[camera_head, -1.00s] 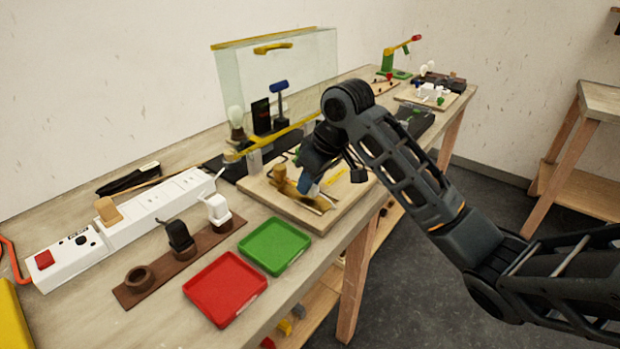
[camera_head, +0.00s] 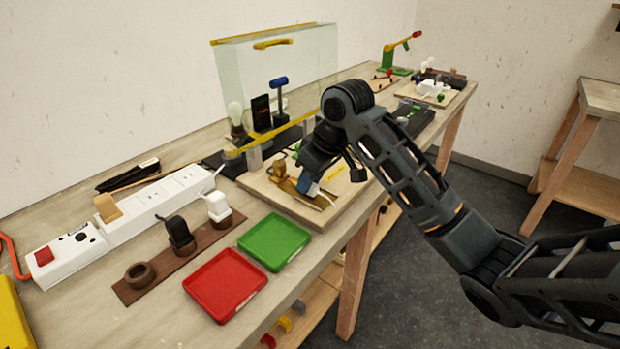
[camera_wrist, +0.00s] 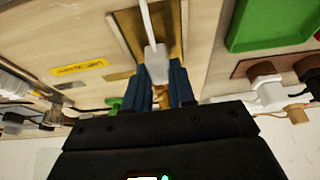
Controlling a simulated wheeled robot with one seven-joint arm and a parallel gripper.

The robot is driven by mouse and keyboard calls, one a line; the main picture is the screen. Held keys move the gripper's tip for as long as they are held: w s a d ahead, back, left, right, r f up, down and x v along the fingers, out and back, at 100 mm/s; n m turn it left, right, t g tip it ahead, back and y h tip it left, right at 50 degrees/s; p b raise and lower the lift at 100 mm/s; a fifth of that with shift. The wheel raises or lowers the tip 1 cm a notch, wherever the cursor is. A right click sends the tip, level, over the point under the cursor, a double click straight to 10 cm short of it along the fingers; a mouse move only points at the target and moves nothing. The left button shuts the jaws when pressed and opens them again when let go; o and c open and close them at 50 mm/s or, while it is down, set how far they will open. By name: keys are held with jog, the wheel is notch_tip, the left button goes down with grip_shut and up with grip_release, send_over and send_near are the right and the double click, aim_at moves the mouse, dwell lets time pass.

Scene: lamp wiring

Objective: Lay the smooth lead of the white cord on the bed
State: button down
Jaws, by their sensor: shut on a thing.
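My gripper (camera_wrist: 160,82) is shut on a white block-shaped piece of the white cord (camera_wrist: 154,62). The thin white cord (camera_wrist: 147,22) runs from this piece over a brass-coloured bed toward the top of the wrist view. The bed (camera_wrist: 177,30) lies on a pale wooden board just past the fingertips. In the head view my gripper (camera_head: 309,184) points down over the same board (camera_head: 258,187), and a bit of white cord (camera_head: 325,196) shows beside it. I cannot tell whether the lead touches the bed; its far end is out of view.
A green tray (camera_head: 274,242) and a red tray (camera_head: 225,286) lie in front. A brown rack (camera_head: 160,272) holds a black plug and a white plug. A white power strip (camera_head: 150,208) lies behind. A glass screen (camera_head: 280,70) and bulb (camera_head: 235,113) stand at the back.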

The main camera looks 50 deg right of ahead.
jog(key=shift+f, duration=0.2)
dwell(0.3)
jog(key=c, duration=0.9)
grip_release()
jog(key=shift+o, duration=0.2)
jog(key=v, duration=0.7)
jog(key=shift+s+r, duration=0.2)
jog(key=shift+r, duration=0.15)
jog(key=shift+s, duration=0.1)
